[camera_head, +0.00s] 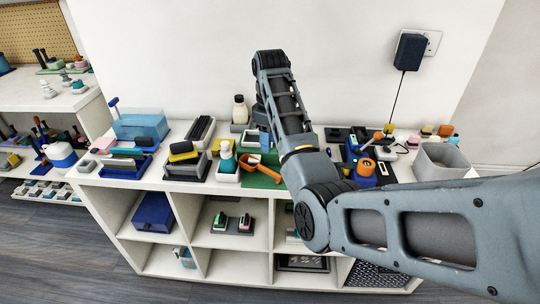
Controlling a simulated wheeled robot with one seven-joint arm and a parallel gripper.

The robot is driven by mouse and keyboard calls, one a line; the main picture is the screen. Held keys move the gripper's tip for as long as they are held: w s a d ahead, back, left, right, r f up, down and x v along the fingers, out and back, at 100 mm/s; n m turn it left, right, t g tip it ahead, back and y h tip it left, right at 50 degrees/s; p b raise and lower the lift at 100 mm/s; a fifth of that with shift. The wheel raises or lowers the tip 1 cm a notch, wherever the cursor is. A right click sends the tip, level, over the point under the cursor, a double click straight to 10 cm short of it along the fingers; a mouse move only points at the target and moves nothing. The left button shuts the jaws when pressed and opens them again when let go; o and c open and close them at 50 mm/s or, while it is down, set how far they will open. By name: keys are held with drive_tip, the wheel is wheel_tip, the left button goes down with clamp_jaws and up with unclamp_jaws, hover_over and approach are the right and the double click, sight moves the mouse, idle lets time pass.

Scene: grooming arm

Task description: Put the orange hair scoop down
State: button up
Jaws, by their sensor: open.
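The orange hair scoop (262,169) rests on a green mat (262,182) on top of the white shelf unit. Its rounded end is at the left by a white tray, and its handle runs right and slightly down toward my arm. My arm crosses from the lower right and rises over the shelf, bending at the top near the wall. My gripper cannot be made out; the arm links hide that area. No hold on the scoop is visible.
Black and yellow brushes (184,152) lie further left, beside a light blue bin (140,126). A blue holder (356,150) and grey bin (441,159) stand at the right. The wall is close behind.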

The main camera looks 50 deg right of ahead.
drive_tip(key=shift+r+p, duration=1.1)
drive_tip(key=shift+r, duration=0.35)
